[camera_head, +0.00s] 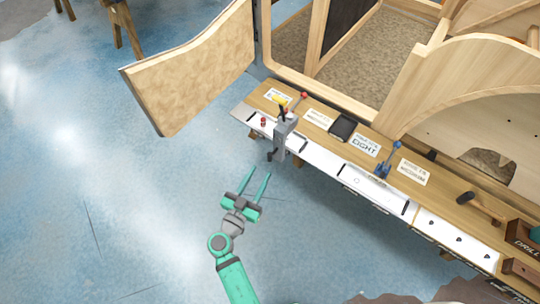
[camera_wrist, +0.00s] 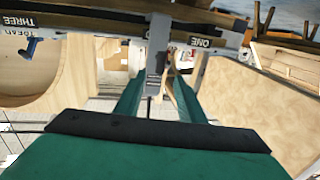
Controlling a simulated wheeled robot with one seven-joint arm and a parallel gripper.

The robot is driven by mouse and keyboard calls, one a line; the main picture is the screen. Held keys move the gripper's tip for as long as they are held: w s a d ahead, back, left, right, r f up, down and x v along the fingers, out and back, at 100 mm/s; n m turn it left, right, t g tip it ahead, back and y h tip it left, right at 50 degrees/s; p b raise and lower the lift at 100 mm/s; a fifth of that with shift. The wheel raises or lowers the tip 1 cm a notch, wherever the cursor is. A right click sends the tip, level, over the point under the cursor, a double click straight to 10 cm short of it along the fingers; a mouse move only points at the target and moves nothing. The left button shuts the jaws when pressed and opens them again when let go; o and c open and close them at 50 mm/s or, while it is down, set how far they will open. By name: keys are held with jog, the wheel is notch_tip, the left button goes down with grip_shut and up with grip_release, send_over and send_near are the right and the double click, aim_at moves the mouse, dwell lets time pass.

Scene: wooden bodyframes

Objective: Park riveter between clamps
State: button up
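A grey upright tool (camera_head: 284,135) with a black handle stands at the front edge of the wooden bench (camera_head: 335,122). It also shows in the wrist view (camera_wrist: 158,45), in line with the gap between my fingers. A red-ended tool (camera_head: 299,99) lies behind it, and a blue tool (camera_head: 388,158) stands farther right along the bench. The blue tool also shows in the wrist view (camera_wrist: 30,47). I cannot tell for sure which are the clamps and which is the riveter. My green gripper (camera_head: 258,173) is open and empty, over the floor in front of the grey tool.
A black tray (camera_head: 342,127) lies between white label cards on the bench. A hammer (camera_head: 482,207) lies farther right. Wooden frames stand behind the bench, and a wooden panel (camera_head: 195,68) juts out at the left. The blue floor in front is clear.

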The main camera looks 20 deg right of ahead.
aim_at(269, 158)
jog(key=x, duration=0.8)
jog(key=shift+w+d, duration=0.2)
jog(key=shift+w, duration=0.2)
jog(key=shift+w+d, duration=0.15)
jog(key=shift+d, duration=0.25)
grip_shut()
